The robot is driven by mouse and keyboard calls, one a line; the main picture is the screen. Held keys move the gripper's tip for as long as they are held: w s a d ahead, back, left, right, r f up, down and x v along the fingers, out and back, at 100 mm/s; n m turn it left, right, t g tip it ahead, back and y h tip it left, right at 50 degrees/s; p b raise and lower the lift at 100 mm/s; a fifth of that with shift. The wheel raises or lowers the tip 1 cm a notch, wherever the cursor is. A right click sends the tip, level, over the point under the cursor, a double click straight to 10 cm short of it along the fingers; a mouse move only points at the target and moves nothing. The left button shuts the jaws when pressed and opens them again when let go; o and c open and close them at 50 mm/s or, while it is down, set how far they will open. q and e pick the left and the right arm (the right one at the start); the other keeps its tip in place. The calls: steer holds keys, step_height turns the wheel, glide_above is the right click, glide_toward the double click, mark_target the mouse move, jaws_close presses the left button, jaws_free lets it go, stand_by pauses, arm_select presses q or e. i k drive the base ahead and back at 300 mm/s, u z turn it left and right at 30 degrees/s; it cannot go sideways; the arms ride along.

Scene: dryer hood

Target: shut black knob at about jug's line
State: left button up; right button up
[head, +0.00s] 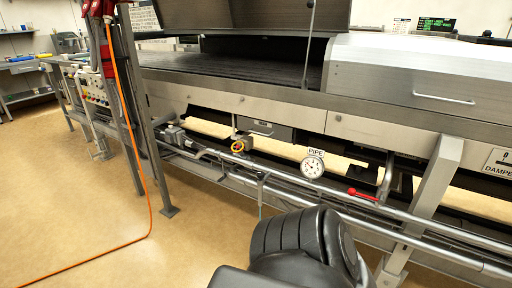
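A red lever (362,195) lies along the pipe farther right. I see no jug. Neither of my grippers is in view; a black link of mine fills the bottom middle, well in front of the pipes, and hides part of the floor.
Long steel pipes (420,243) run along the dryer's (230,103) lower side. A slanted steel leg (437,190) and a "DAMPER" sign (499,162) are at right. A steel frame (145,120) and an orange hose (141,180) stand left. The left floor is mostly clear.

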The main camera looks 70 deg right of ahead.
mark_target(260, 175)
steer(key=z, duration=0.75)
steer(key=i, duration=0.85)
steer(key=z, duration=0.9)
